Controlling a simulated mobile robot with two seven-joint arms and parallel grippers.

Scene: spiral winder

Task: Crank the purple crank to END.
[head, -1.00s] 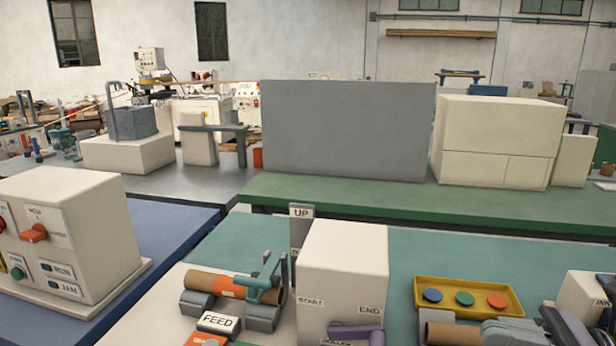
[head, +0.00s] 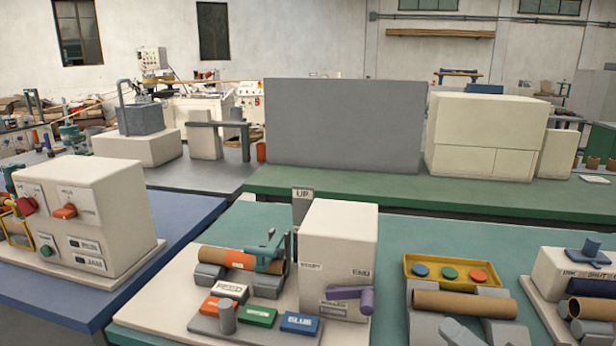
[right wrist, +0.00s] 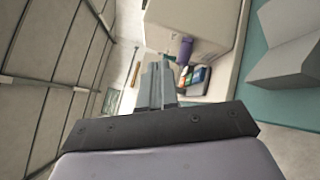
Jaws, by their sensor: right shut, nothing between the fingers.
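The purple crank (head: 352,295) is on the front of a cream box (head: 340,225). Its arm lies roughly level, with the handle at the right end, below the END label (head: 361,272). The START label (head: 310,266) is at the upper left of that face. In the right wrist view the crank (right wrist: 185,50) shows beyond my fingertips, apart from them. My right gripper (right wrist: 161,85) is shut and empty. In the head view only a pale grey part, likely of my right gripper (head: 459,332), shows at the bottom edge. My left gripper is not in view.
Right are a yellow tray (head: 410,272) with coloured discs and another tube (head: 465,304). Teal tabletop (head: 390,235) is clear behind.

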